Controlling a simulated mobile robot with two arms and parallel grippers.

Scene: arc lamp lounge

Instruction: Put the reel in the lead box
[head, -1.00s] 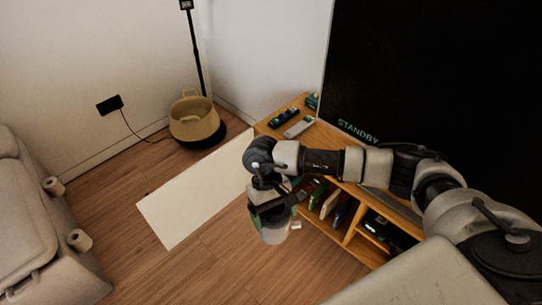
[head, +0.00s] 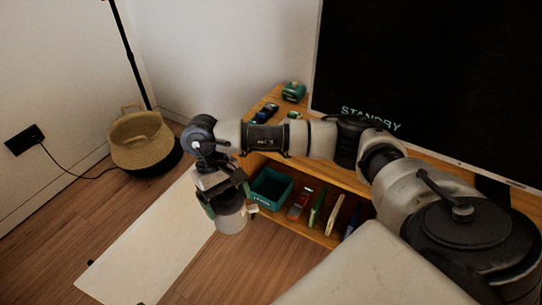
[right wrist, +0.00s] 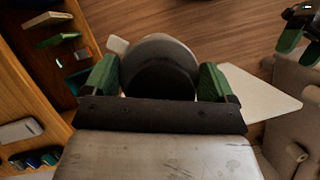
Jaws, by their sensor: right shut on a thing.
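The reel (head: 232,219) is a pale grey round drum with a small whitish tab at its side. My right gripper (head: 226,206) is shut on it and holds it in the air in front of the low wooden cabinet. In the right wrist view the reel (right wrist: 160,52) sits between the two green finger pads. The lead box (head: 262,203) is an open-topped teal box with a white label, on the cabinet's lower shelf just right of the reel in the head view. My left gripper (right wrist: 302,38) shows only in the right wrist view, with its green pads apart.
The cabinet's upper board (head: 345,178) lies above the box. Several upright cases (head: 317,208) and a red-brown item (head: 300,204) stand right of the box. A woven basket (head: 143,140) stands at the left. A pale mat (head: 150,245) lies on the floor.

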